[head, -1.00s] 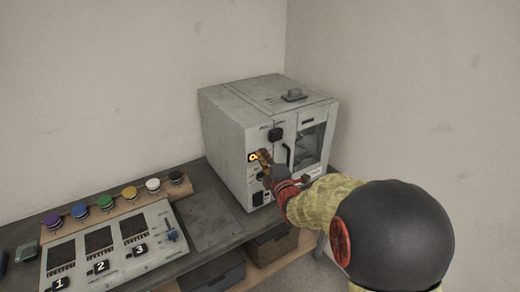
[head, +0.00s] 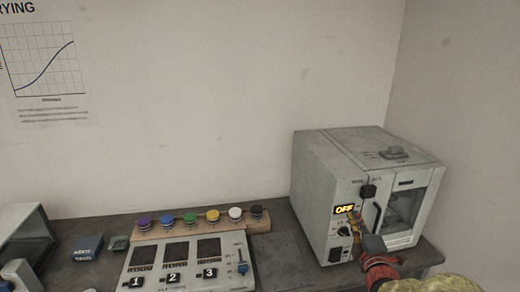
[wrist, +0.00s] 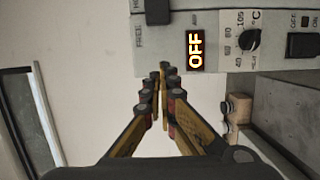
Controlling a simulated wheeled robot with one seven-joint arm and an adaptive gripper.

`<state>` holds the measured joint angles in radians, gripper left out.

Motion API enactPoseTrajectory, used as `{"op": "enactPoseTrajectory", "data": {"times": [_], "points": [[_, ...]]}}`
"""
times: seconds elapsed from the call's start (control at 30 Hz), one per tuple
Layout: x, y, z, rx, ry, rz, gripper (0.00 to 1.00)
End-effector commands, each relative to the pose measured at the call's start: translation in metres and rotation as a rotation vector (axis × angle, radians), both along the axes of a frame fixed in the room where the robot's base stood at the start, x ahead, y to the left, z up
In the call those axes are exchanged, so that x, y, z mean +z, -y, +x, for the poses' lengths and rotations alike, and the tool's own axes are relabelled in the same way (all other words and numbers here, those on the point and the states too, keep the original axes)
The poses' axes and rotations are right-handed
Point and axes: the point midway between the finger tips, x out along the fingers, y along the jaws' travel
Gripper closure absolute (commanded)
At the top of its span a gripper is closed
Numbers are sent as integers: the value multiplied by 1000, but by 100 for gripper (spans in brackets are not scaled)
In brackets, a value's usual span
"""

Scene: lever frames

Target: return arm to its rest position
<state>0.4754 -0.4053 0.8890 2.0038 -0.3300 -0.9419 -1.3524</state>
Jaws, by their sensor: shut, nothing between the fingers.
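My gripper (head: 357,224) is in front of the grey oven-like machine (head: 318,190), close to its control panel. In the wrist view my gripper (wrist: 163,75) has its yellow fingers brought together at the tips, with nothing between them. The machine's small display (head: 344,209) reads OFF, and the same display (wrist: 195,50) reads OFF in the wrist view. Whether the fingertips touch the panel cannot be told. My red wrist and yellow-sleeved arm reach in from the lower right in the head view.
A panel (head: 190,265) with slots numbered 1 to 3 lies on the dark bench (head: 284,262), left of the machine. A wooden rack (head: 150,232) with several coloured knobs stands behind it. The machine's glass door (head: 405,207) is closed. A wall poster (head: 45,60) hangs upper left.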

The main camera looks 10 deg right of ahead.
Motion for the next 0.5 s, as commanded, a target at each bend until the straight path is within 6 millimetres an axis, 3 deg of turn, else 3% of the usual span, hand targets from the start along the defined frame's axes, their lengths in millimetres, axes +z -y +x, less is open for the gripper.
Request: {"op": "enactPoseTrajectory", "data": {"times": [0.07,0.13,0.23,0.3,0.37,0.5], "points": [[-8,1,0,-7,-17,60,100],[-28,6,-3,-32,-71,160,100],[-76,13,-18,-110,-191,355,100],[-104,17,-36,-189,-275,500,100],[-120,19,-53,-268,-334,622,100],[-138,6,-98,-454,-447,883,100]]}}
